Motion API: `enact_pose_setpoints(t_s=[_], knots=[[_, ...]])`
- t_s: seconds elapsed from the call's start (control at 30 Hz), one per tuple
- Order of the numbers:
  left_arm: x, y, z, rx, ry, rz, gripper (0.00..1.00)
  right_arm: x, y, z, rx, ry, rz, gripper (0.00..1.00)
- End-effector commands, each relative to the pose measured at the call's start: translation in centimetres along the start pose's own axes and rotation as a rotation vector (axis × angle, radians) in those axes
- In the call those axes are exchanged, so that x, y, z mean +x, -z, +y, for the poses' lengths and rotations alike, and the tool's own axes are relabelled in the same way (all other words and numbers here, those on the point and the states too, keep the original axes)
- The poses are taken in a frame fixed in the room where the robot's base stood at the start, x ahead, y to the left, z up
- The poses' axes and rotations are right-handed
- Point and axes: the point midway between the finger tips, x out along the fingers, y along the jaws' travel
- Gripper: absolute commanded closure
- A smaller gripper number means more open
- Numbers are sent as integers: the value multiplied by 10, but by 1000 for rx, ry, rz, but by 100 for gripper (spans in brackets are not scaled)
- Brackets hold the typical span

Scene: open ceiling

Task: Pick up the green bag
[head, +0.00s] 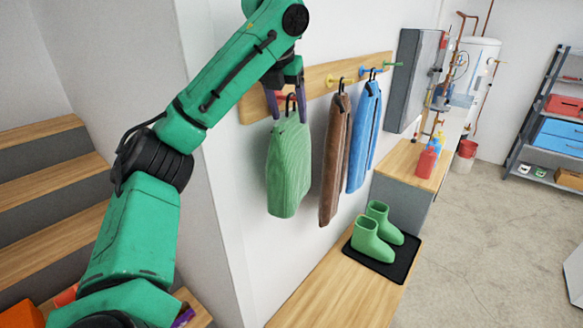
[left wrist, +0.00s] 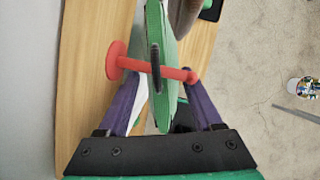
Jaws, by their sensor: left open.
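The green bag (head: 289,170) hangs by a black hook (left wrist: 155,68) from a red peg (left wrist: 150,67) on the wooden wall rail. In the left wrist view the bag (left wrist: 154,30) shows edge-on between my fingers. My left gripper (head: 286,103) is open, with its purple fingers on either side of the bag's top and hook. In the left wrist view the open gripper (left wrist: 157,90) has its fingertips near the two ends of the peg. I cannot tell whether the fingers touch the peg or bag. My right gripper is not in view.
A brown garment (head: 335,160) and a blue garment (head: 364,135) hang right of the bag. Green boots (head: 374,240) stand on a black mat (head: 403,262) on the wooden bench (head: 335,300) below. Wooden steps (head: 45,175) rise at the left. Open floor lies to the right.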

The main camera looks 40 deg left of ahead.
Motion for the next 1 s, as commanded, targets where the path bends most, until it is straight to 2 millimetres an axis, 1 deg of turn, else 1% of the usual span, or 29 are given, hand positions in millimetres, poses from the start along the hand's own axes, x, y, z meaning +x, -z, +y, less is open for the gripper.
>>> enact_pose_setpoints(t_s=[0.03,0.1,0.2,0.3,0.4,0.43,0.47,0.5,0.6,1.0], knots=[[11,1,0,0,-2,5,33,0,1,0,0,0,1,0],[22,0,0,0,-4,5,33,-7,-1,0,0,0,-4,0],[36,0,0,0,-3,3,33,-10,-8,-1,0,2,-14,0],[40,0,0,0,0,0,33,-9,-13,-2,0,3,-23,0],[40,1,0,0,0,1,33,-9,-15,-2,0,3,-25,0],[40,1,0,0,0,1,38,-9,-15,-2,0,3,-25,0],[40,1,0,0,0,1,49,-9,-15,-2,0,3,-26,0],[40,1,0,0,-1,1,64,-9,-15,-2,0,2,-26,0],[40,1,-1,0,0,1,100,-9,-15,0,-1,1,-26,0],[38,0,-3,1,0,-1,100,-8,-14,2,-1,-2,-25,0]])
